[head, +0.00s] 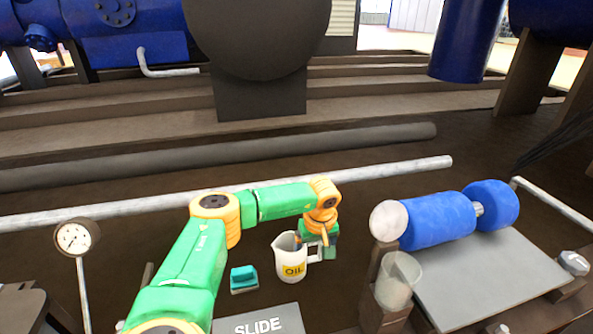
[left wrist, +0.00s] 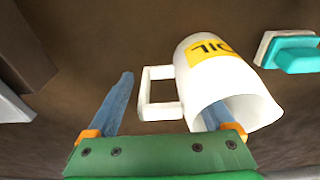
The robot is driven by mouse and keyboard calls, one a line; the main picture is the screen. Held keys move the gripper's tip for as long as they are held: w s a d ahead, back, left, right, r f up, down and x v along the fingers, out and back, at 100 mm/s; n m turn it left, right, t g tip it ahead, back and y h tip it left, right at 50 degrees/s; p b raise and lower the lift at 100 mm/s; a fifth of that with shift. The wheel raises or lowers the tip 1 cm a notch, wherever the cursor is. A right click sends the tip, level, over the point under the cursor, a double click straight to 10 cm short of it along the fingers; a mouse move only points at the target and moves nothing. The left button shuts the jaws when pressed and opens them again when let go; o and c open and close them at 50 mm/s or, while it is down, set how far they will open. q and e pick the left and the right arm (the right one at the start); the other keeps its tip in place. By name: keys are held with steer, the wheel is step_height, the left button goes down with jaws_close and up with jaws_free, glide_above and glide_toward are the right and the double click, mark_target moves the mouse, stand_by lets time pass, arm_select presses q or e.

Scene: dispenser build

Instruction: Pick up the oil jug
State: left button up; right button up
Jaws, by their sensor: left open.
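The oil jug (head: 289,264), white with a yellow OIL label, stands upright on the brown surface. It also shows in the left wrist view (left wrist: 205,75), with its white handle (left wrist: 148,100) toward the left there. My left gripper (head: 313,243) is over the jug's handle side and open. In the left wrist view, one blue finger lies beyond the handle and the other reaches into the jug's mouth, so the handle and near wall lie between the fingers (left wrist: 165,98). The inner fingertip is hidden by the jug. My right gripper is not in view.
A teal-topped block (head: 244,278) sits left of the jug, and a SLIDE plate (head: 259,322) lies in front. A clear cup (head: 397,281) and a blue cylinder (head: 437,219) over a grey plate (head: 490,280) stand right. A gauge (head: 75,238) stands left. A pipe (head: 150,204) runs behind.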

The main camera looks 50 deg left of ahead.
arm_select(q)
jaws_close()
stand_by(0.5)
